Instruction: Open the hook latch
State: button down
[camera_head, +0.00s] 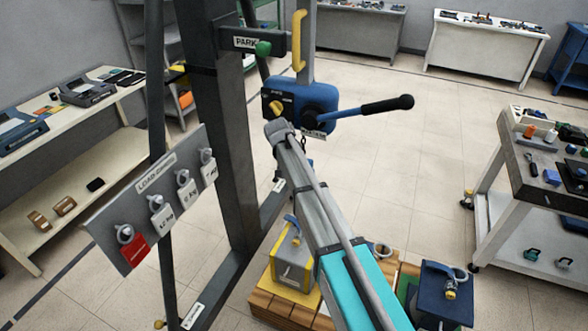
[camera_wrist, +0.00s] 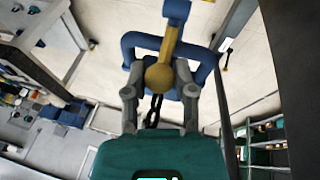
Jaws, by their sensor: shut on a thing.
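In the wrist view, a blue hook (camera_wrist: 207,66) has a yellow latch bar (camera_wrist: 169,45) that ends in a round yellow knob (camera_wrist: 159,77). My gripper (camera_wrist: 159,88) has its two grey fingers on either side of the knob and is shut on it. The bar runs across the hook's opening; whether its far end is free cannot be told. A dark chain (camera_wrist: 154,106) shows between the fingers. In the head view, my arm covers the hook and latch, and my fingers cannot be made out.
A blue lever hoist (camera_head: 318,105) with a black-ended handle (camera_head: 385,106) hangs close to my arm. Weights sit on a pallet (camera_head: 285,303) below. A workbench (camera_head: 545,170) stands right.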

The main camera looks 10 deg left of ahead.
jog(key=shift+w, duration=0.1)
jog(key=shift+c, duration=2.1)
grip_release()
